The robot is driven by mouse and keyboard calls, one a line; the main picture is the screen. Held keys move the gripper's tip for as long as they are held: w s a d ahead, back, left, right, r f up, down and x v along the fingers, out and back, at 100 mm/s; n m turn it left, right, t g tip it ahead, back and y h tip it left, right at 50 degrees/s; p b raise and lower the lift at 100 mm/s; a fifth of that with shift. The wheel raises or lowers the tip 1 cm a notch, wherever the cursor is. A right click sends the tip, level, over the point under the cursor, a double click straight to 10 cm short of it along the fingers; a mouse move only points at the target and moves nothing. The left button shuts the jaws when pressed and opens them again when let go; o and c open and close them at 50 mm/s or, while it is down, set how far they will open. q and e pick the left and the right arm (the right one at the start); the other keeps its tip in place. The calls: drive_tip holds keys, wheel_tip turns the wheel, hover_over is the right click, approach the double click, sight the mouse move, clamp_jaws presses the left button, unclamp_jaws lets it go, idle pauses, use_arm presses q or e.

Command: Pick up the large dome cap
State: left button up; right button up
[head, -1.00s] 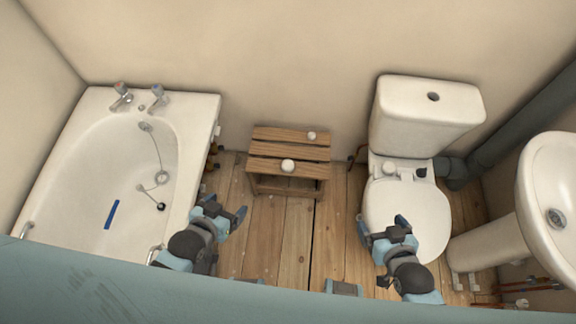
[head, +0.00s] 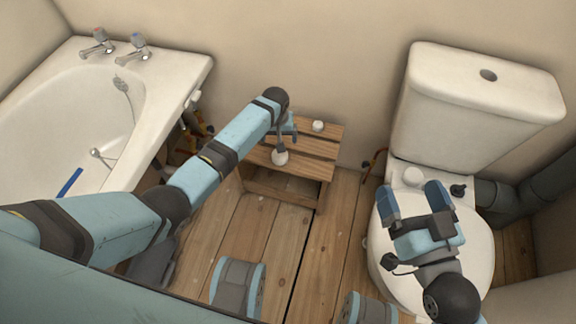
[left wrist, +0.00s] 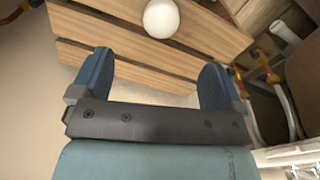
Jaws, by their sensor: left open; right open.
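The large dome cap, a white rounded piece (head: 280,157), sits on the front slats of the wooden step stool (head: 310,165). It also shows at the top of the left wrist view (left wrist: 161,18). My left gripper (head: 284,138) is over the stool, pointing down close to the cap and partly hidden by its own wrist. In the left wrist view its two blue fingers (left wrist: 157,65) are wide apart and empty, and the cap appears past their tips. A smaller white cap (head: 318,126) sits on the stool's back slat. My right gripper (head: 414,192) is open and empty over the toilet.
The bath (head: 60,130) is at left with two taps. The toilet (head: 470,100) stands right of the stool, with a small white piece (head: 412,176) behind its lid. Copper pipes run beside the bath. The floorboards (head: 300,230) in front are clear.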

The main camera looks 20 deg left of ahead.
sight(280, 155)
use_arm(q)
drive_tip(key=f+b, duration=0.1)
drive_tip(key=w+f+b, duration=0.1)
drive_tip(key=f, duration=0.1)
drive_tip(key=shift+w+d+g, duration=0.1)
drive_tip(key=shift+w+g, duration=0.1)
drive_tip(key=shift+g, duration=0.1)
wheel_tip(280, 155, down, 5)
drive_tip(key=shift+r+b, duration=0.15)
drive_tip(key=shift+b, duration=1)
drive_tip(key=shift+f, duration=0.5)
drive_tip(key=f+b, duration=0.2)
drive_tip(key=f, duration=0.1)
drive_tip(key=f+b, duration=0.2)
drive_tip(key=shift+a+f, duration=0.1)
drive_tip(key=shift+a, duration=0.15)
use_arm(e)
wheel_tip(280, 155, down, 8)
drive_tip(key=a+n+g+y, duration=0.1)
drive_tip(key=g, duration=0.1)
drive_tip(key=shift+r+g, duration=0.2)
drive_tip(key=shift+g, duration=0.2)
drive_tip(key=shift+a, duration=0.1)
use_arm(q)
drive_tip(key=c, duration=1)
